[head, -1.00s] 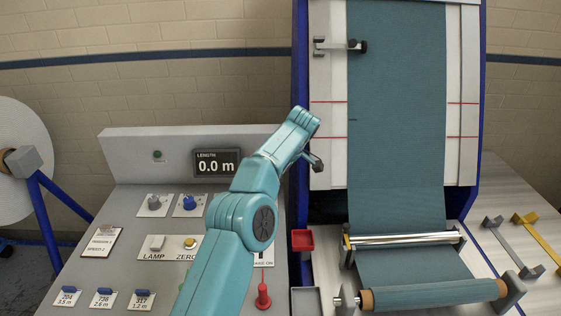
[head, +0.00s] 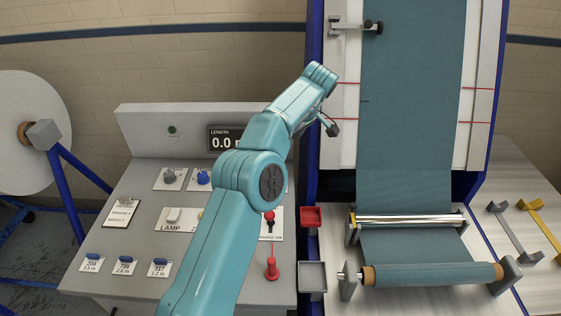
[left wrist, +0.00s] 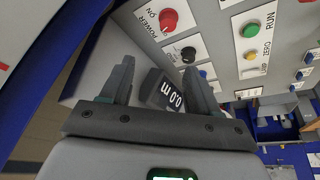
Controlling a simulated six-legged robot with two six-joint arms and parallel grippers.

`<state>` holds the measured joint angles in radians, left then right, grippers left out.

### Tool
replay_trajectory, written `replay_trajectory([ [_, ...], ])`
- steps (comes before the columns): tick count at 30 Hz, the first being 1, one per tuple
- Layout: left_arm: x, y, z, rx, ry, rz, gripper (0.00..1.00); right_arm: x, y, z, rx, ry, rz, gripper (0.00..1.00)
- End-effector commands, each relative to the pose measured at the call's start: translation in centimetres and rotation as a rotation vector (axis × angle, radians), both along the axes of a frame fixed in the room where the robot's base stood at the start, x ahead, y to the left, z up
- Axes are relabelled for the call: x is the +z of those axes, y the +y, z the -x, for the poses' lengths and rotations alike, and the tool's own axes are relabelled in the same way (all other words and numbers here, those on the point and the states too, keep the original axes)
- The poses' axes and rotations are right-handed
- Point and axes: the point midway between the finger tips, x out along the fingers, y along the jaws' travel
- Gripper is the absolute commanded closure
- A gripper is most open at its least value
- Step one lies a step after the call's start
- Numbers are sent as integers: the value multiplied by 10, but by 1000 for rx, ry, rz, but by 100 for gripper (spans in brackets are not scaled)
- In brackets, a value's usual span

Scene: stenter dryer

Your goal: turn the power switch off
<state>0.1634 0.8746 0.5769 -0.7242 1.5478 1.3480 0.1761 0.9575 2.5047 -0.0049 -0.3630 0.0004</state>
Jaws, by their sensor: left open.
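In the left wrist view a red knob (left wrist: 168,20) stands on a white plate marked POWER and ON, past my fingers at the top. In the head view a red-topped switch (head: 269,216) with a black lower part sits on a white plate, just right of my left arm; its label is too small to read. My left gripper (head: 332,128) is raised above and right of it, near the dryer's left edge. In the left wrist view its two fingers (left wrist: 158,78) are apart with nothing between them. My right gripper is not in view.
A red handle (head: 271,268) stands on the panel below the switch. The length display (head: 222,140) is partly hidden by my arm. A black knob (left wrist: 188,54) and a green RUN button (left wrist: 250,30) are near the POWER plate.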

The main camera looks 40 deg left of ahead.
Motion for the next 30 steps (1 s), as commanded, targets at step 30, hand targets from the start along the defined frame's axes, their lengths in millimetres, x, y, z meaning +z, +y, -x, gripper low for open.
replay_trajectory([
  [30, -76, 24, 42, -737, -16, 6, 39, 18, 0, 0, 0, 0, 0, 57],
])
